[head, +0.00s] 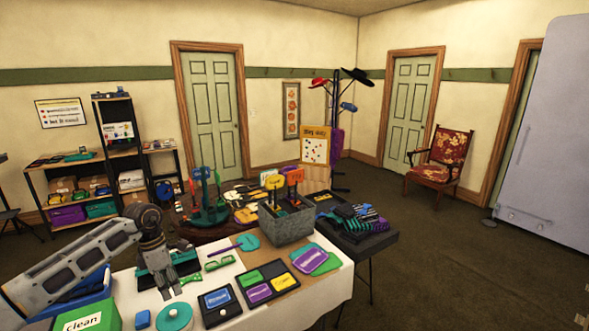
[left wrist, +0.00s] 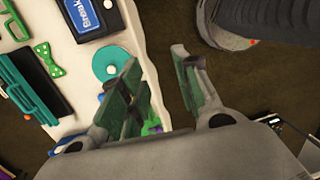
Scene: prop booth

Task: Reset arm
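My left gripper (head: 171,292) hangs fingers down over the near left part of the white-covered table (head: 335,280) in the head view. In the left wrist view the left gripper (left wrist: 156,62) has its two fingers apart with a gap between them, and nothing is held. The table edge and dark floor show behind the fingers there. A teal disc (left wrist: 110,60) lies on the table close to one finger in that view. My right gripper is in neither view.
On the table are a teal paddle (head: 247,242), a dark sign board (head: 217,304), a green "clean" box (head: 88,314) and a grey bin (head: 285,227) of props. A green bow tie (left wrist: 48,60) shows in the wrist view. Open floor (head: 440,260) lies to the right.

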